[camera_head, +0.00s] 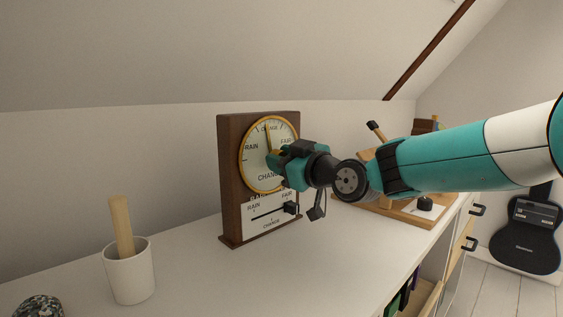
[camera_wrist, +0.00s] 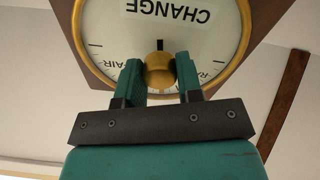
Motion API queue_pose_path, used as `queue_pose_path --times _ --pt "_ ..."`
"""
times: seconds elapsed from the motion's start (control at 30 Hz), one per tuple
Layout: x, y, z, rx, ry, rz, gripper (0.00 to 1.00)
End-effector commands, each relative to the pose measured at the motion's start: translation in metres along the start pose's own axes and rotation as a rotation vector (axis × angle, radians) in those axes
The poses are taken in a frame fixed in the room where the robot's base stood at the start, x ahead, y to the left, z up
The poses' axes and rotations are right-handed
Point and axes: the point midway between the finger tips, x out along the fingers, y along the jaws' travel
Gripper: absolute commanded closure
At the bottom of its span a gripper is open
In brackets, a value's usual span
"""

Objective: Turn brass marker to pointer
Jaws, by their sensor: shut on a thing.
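The barometer (camera_head: 229,190) is a brown wooden board standing upright on the white desk. Its round dial (camera_head: 252,160) has a gold rim and reads RAIN, FAIR and CHANGE; it appears upside down in the wrist view (camera_wrist: 120,50). A thin hand (camera_head: 267,138) points nearly straight up from the dial's middle. My gripper (camera_head: 275,157) is at the dial's middle. In the wrist view, its teal fingers are shut on the round brass knob (camera_wrist: 160,70). A short dark bar (camera_wrist: 160,44) shows beside the knob, towards the large CHANGE. My gripper hides part of the dial's middle.
A lower scale panel (camera_head: 262,228) on the barometer carries a black block (camera_head: 291,208) at its FAIR end. A white cup (camera_head: 130,272) with a wooden handle (camera_head: 121,225) stands to the left. The desk (camera_head: 330,260) before the barometer is clear. The sloped ceiling (camera_head: 220,50) hangs above.

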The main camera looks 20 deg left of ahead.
Motion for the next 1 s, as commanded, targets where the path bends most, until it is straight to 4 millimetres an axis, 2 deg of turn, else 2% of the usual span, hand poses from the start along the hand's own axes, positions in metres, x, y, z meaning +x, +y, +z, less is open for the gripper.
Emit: queue_pose_path --times 0.2,0.23,0.3,0.33,0.6,0.73,0.87,1.0 --pt "0.0 0.003 0.0 -0.003 -0.002 0.007 1.0" --pt "0.0 0.003 0.0 -0.003 -0.002 0.007 0.6" --pt "0.0 0.003 0.0 -0.002 -0.002 0.006 0.44" --pt "0.0 0.002 0.0 -0.002 -0.001 0.006 0.41" --pt "-0.001 0.001 0.0 0.0 -0.001 0.002 0.41" --pt "-0.009 0.001 0.001 0.0 -0.001 0.002 0.41" --pt "-0.031 0.002 0.001 0.001 -0.002 0.004 0.41" --pt "-0.068 0.002 0.002 0.001 -0.003 0.006 0.41"
